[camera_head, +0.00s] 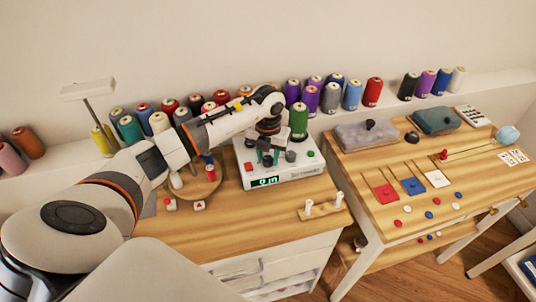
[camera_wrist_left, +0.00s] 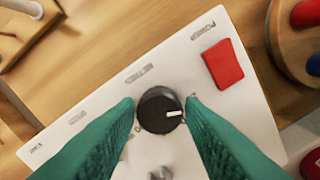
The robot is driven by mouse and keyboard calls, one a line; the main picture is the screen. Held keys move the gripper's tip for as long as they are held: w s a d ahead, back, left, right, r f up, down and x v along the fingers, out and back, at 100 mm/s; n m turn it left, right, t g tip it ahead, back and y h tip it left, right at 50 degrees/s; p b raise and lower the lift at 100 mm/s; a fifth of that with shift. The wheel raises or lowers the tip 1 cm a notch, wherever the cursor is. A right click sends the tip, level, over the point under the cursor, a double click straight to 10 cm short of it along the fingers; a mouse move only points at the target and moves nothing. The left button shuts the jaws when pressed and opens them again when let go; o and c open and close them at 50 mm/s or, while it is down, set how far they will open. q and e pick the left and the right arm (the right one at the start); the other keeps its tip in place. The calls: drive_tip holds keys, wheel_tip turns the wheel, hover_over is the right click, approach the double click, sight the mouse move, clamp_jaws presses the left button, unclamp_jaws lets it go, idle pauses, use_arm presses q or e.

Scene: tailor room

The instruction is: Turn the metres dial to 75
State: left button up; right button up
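The white winding machine (camera_head: 285,179) stands on the wooden table, with a green-lit display (camera_head: 265,182) that seems to read zeros. In the left wrist view a round black dial (camera_wrist_left: 156,111) with a white pointer mark sits on its white top (camera_wrist_left: 95,125); the mark points right in that picture. The nearby labels are too small to read surely. My left gripper (camera_head: 266,158) is over the machine; its green fingers (camera_wrist_left: 158,106) are open, one on each side of the dial. I cannot tell whether they touch it. My right gripper is not in view.
A red button (camera_wrist_left: 224,63) is near the dial. A green thread cone (camera_head: 298,121) stands at the machine's back. A round wooden spool stand (camera_head: 203,187) is to the left, a small pegged block (camera_head: 323,208) in front. Thread cones line the shelf behind.

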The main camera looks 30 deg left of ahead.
use_arm(q)
drive_tip(key=c, duration=0.6)
drive_tip(key=shift+o, duration=0.2)
drive_tip(key=m+b, duration=0.2)
drive_tip(key=m, duration=0.1)
drive_tip(key=shift+f, duration=0.1)
drive_tip(key=m+b, duration=0.3)
drive_tip(key=m, duration=0.1)
drive_tip(key=shift+m, duration=0.4)
drive_tip(key=m+b, duration=0.3)
drive_tip(key=m, duration=0.2)
drive_tip(key=shift+m+b, duration=0.95)
drive_tip(key=shift+m, duration=1.55)
drive_tip(key=shift+r, duration=0.2)
